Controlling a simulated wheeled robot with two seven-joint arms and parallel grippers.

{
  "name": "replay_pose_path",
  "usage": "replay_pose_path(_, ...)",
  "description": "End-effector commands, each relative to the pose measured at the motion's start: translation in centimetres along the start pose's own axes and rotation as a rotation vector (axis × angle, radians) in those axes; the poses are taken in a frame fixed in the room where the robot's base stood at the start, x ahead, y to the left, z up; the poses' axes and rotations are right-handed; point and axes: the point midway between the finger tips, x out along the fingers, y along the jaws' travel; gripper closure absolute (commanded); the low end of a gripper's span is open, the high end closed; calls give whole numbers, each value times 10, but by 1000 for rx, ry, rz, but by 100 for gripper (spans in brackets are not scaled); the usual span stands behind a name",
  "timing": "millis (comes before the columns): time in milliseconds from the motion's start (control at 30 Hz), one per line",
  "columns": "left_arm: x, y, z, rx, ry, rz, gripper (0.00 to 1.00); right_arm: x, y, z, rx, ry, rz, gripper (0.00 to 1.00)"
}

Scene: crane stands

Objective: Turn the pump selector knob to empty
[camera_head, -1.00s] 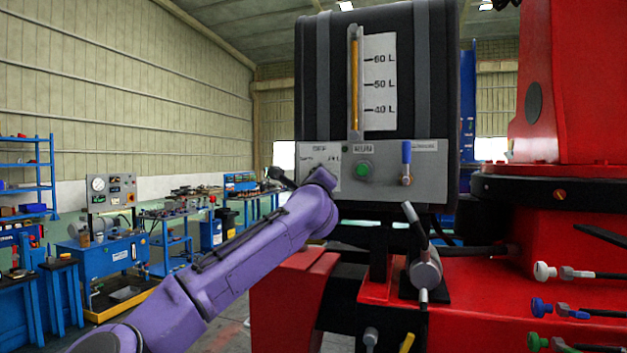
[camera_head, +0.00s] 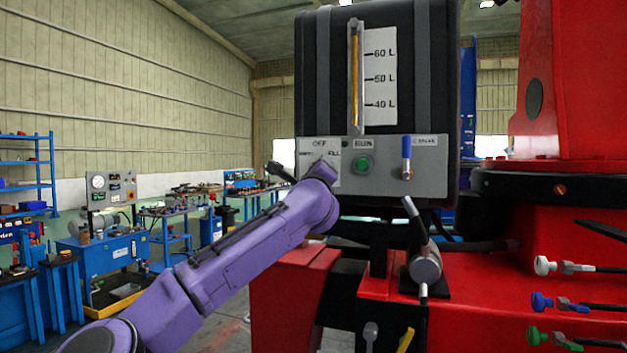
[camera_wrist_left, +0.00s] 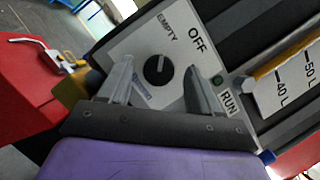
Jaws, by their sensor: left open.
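The pump selector knob (camera_wrist_left: 158,70) is a round black knob on a grey-white panel. Its pale mark points up in the left wrist view, nearer the EMPTY label (camera_wrist_left: 167,27) than the OFF label (camera_wrist_left: 197,40). My left gripper (camera_wrist_left: 158,78) is open, with one finger on each side of the knob and visible gaps between; I cannot tell its depth from the panel. In the head view my left forearm and wrist reach the panel (camera_head: 430,180) under the OFF and FILL labels and hide the knob. My right gripper is not in view.
A green button (camera_head: 363,164) and a blue-handled switch (camera_head: 407,152) sit right of the knob area. The black tank (camera_head: 390,60) with its level gauge is above. A grey lever (camera_head: 424,260) stands below, beside the red crane body (camera_head: 500,310).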

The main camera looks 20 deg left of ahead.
Motion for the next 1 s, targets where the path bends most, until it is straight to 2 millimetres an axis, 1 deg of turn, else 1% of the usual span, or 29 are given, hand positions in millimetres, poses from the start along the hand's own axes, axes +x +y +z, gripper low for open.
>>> replay_pose_path(33,-11,6,-4,-1,-1,-4,37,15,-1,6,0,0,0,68)
replay_pose_path(100,-28,8,-6,0,-1,-5,37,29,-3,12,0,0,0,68)
replay_pose_path(200,-53,8,-6,0,-1,-4,37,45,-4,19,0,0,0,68)
replay_pose_path(300,-75,6,-4,1,-1,-4,37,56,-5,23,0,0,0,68)
replay_pose_path(400,-89,4,-2,0,-1,-3,37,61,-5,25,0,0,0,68)
replay_pose_path(500,-96,2,-2,1,0,-2,37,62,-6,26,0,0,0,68)
replay_pose_path(567,-98,2,-1,0,0,0,37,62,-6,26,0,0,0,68)
replay_pose_path(933,-97,1,0,1,0,0,37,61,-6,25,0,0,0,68)
replay_pose_path(1000,-96,-3,3,0,0,-1,37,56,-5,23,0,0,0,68)
